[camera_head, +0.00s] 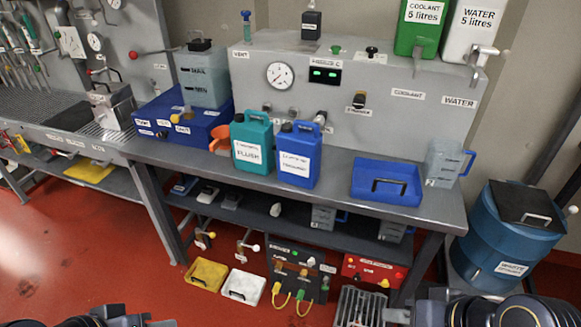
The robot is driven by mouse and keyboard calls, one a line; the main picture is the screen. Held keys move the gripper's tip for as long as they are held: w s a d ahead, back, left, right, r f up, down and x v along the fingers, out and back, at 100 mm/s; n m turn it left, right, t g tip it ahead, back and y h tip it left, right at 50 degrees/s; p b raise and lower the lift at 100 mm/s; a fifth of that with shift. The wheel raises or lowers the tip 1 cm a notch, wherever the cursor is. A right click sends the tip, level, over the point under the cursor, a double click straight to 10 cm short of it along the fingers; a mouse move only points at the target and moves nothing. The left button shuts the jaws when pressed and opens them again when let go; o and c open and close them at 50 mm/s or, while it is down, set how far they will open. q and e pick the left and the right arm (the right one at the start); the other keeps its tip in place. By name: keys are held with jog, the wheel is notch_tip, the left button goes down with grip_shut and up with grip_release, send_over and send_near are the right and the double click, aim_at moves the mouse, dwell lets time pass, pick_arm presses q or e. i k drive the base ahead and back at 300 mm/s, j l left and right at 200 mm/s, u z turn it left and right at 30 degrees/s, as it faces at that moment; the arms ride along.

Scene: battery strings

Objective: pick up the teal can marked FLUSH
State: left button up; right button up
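The teal can marked FLUSH (252,143) stands upright on the grey bench, its white label facing me and its handle on top. A blue can (299,154) with a white label stands close to its right. An orange funnel (219,138) is just to its left, partly hidden by it. My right gripper (398,316) is at the bottom edge, right of centre, well below and apart from the can. My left gripper (138,321) barely shows at the bottom left. Neither visibly touches the can, and the finger openings cannot be made out.
A blue tray (388,198) with a dark handle lies to the right on the bench, near a clear jug (445,164). A blue bin (183,108) with a container stands to the left. A grey panel with a gauge (280,75) rises behind. Bench is bare between blue can and tray.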

aim_at(252, 139)
jog(key=i+j+z, duration=0.2)
jog(key=i+z, duration=0.2)
jog(key=i+j+z, duration=0.75)
jog(key=k+j, duration=0.05)
